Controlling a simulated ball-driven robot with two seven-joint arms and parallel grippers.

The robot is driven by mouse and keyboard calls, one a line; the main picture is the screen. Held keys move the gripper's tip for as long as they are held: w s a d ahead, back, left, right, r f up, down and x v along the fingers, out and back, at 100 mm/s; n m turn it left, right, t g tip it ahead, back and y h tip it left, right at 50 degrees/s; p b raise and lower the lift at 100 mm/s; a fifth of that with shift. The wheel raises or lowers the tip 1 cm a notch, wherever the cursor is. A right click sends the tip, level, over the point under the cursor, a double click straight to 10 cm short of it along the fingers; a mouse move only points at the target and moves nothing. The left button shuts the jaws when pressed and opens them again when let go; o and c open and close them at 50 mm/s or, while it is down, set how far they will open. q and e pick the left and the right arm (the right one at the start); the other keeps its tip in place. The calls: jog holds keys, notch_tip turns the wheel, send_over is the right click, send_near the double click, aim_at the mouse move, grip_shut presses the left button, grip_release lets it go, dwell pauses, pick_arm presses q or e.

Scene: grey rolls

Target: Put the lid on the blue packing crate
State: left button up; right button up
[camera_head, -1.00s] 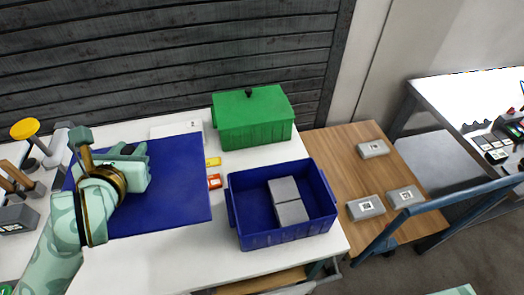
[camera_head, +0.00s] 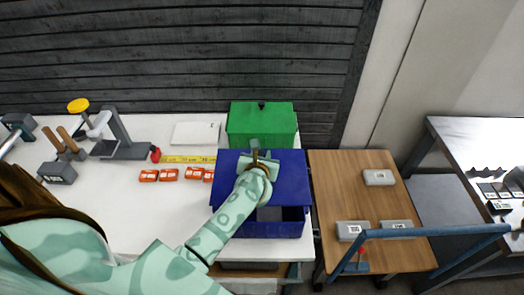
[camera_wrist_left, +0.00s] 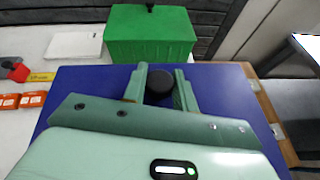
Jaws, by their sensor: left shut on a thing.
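The blue lid (camera_head: 290,180) is a flat panel with a dark knob (camera_wrist_left: 159,84) on top. My left gripper (camera_head: 262,157) is shut on the knob; its two fingers stand on either side of it in the left wrist view (camera_wrist_left: 160,88). The lid is over the back part of the blue packing crate (camera_head: 275,229), whose front strip stays uncovered. A grey block (camera_head: 268,213) shows inside through that gap. My arm hides part of the lid and crate. I cannot tell whether the lid touches the crate rim. My right gripper is not in view.
A green lidded box (camera_head: 262,124) stands just behind the crate. Several orange items (camera_head: 168,175) and a yellow ruler (camera_head: 185,159) lie to the left. A wooden cart top (camera_head: 350,190) with several grey blocks is at the right. The white table is clear at front left.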

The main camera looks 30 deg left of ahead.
pick_arm(q)
jog(key=shift+d+f, duration=0.15)
jog(key=shift+f, duration=0.1)
jog(key=shift+s, duration=0.15)
notch_tip(320, 180, down, 9)
jog(key=b, duration=0.7)
jog(key=shift+r, duration=0.15)
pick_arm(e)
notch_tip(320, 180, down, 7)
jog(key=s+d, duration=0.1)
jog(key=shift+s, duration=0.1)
pick_arm(q)
jog(key=o, duration=1.1)
